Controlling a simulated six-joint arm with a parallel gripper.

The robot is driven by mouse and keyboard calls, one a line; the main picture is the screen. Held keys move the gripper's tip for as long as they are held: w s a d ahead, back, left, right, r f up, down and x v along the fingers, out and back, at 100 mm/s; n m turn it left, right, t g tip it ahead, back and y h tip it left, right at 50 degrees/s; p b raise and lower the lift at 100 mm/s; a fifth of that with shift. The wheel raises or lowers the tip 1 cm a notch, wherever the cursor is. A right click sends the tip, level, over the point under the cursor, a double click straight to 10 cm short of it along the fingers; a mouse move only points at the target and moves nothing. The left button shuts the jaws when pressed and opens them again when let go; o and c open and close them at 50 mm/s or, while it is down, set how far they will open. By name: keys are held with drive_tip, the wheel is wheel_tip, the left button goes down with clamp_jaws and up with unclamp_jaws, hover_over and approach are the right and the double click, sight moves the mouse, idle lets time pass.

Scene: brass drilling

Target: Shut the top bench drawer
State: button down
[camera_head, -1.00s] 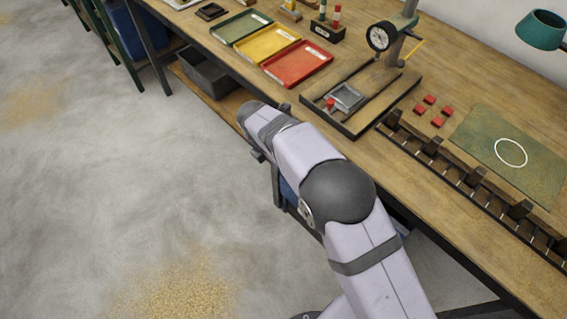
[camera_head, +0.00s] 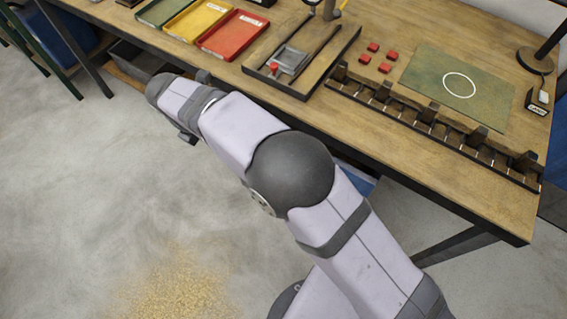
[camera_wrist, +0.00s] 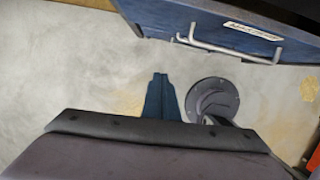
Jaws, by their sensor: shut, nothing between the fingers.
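A blue drawer front (camera_wrist: 205,22) with a pale label (camera_wrist: 253,31) and a grey bar handle (camera_wrist: 230,50) is at the top of the wrist view. How far the drawer stands out from the bench cannot be told. In the head view, only a bit of blue (camera_head: 356,180) shows under the bench, behind my arm. My gripper (camera_wrist: 160,77) is shut and empty in the wrist view, apart from the handle and below it in the picture. In the head view my gripper cannot be made out past the arm.
The wooden bench (camera_head: 455,185) carries red (camera_head: 232,36) and yellow (camera_head: 198,20) trays, a fixture board (camera_head: 322,62), small red blocks (camera_head: 373,47) and a green mat (camera_head: 430,75). A grey bin (camera_head: 138,58) sits below at left.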

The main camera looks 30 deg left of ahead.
drive_tip(key=s+d+f+n+b, duration=0.2)
drive_tip(key=s+f+n+b, duration=0.2)
drive_tip(key=s+f+b, duration=0.9)
drive_tip(key=s+d+f+n+t+h, duration=0.2)
drive_tip(key=s+d+f+n+t, duration=0.15)
drive_tip(key=s+d+f, duration=0.45)
drive_tip(key=w+d+f+n+t, duration=0.2)
drive_tip(key=w+d+n+t, duration=0.2)
drive_tip(key=w+d, duration=0.4)
drive_tip(key=w+r+n+t+y, duration=0.2)
drive_tip(key=w+r+n+t, duration=0.5)
drive_tip(key=r, duration=0.5)
drive_tip(key=w+m, duration=0.1)
drive_tip(key=w, duration=1.3)
drive_tip(key=shift+w+f+t, duration=0.15)
drive_tip(key=shift+w+t, duration=0.1)
drive_tip(key=shift+t, duration=0.1)
drive_tip(key=shift+d, duration=0.1)
